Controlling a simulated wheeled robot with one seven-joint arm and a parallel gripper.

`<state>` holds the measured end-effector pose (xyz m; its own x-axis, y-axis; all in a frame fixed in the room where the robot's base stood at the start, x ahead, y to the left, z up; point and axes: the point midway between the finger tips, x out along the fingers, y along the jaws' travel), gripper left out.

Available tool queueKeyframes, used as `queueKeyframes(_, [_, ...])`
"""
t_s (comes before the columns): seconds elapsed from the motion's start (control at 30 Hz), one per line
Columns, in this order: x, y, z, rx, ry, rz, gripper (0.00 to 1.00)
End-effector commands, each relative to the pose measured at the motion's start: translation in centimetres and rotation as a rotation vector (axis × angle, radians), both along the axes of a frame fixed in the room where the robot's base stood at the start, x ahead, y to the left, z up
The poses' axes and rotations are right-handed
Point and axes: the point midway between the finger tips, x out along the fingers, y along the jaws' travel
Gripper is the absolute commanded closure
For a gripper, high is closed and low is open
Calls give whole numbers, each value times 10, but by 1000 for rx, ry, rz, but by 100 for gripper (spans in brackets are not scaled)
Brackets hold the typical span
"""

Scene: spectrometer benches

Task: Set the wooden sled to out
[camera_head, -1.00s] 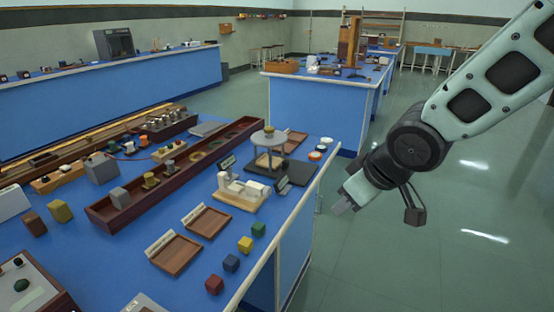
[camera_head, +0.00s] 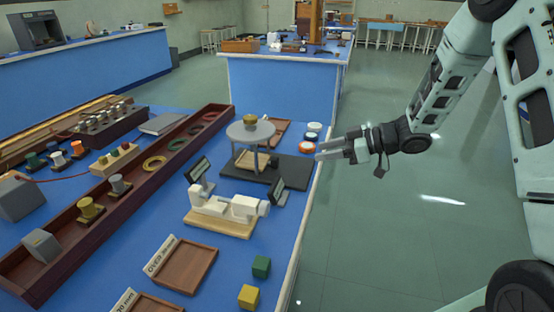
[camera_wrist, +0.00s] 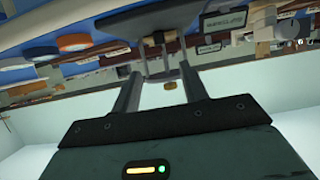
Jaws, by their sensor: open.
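A small light-wood piece (camera_head: 250,162), which looks like the wooden sled, lies under a round grey platform (camera_head: 250,132) on thin legs. The platform's dark base plate (camera_head: 292,174) extends right toward the bench edge. A brass-coloured weight (camera_head: 250,120) sits on the platform. The legs partly hide the wood, and I cannot read its setting. My gripper (camera_head: 320,150) is open and empty just beyond the bench's right edge, level with the platform and to its right. In the wrist view my fingers (camera_wrist: 160,72) stand apart with nothing held; the platform's legs show beyond them.
Round dishes, one orange-rimmed (camera_head: 307,147), stand at the bench edge by my fingers. A white instrument on a wooden base (camera_head: 220,222) and small dark signs (camera_head: 279,192) stand in front. A long dark trough (camera_head: 92,228) lies left. The floor to the right is clear.

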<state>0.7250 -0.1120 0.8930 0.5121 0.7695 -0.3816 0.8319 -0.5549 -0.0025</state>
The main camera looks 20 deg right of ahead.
Motion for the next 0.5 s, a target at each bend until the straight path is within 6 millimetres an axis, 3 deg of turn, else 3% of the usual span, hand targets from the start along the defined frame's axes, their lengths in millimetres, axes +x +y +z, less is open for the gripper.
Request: queueKeyframes(0.5, [55, 83, -42, -1, -1, 3, 56])
